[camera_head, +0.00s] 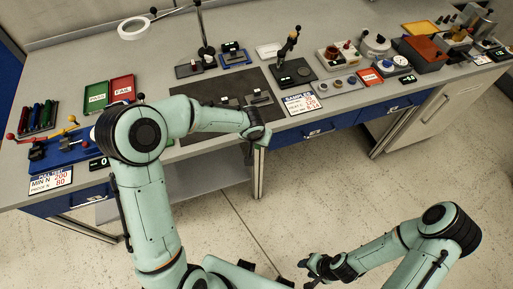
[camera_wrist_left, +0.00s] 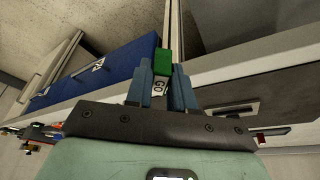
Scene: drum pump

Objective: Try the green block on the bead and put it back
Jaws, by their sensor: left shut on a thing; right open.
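In the head view my left gripper (camera_head: 258,136) is over the front edge of the bench, beside the dark mat (camera_head: 200,91); the block cannot be made out there. Small grey metal pieces (camera_head: 260,97) lie on the mat. I cannot tell where the bead is on them. My right gripper (camera_head: 318,268) is open and empty, low over the floor, away from the bench.
Green and red trays (camera_head: 96,97) stand at the left, near a blue fixture (camera_head: 62,153). A ring lamp (camera_head: 134,28) is at the back. A SAMPLES card (camera_head: 301,102) lies right of the mat. Gauges and a brown box (camera_head: 424,53) crowd the right. The floor in front is clear.

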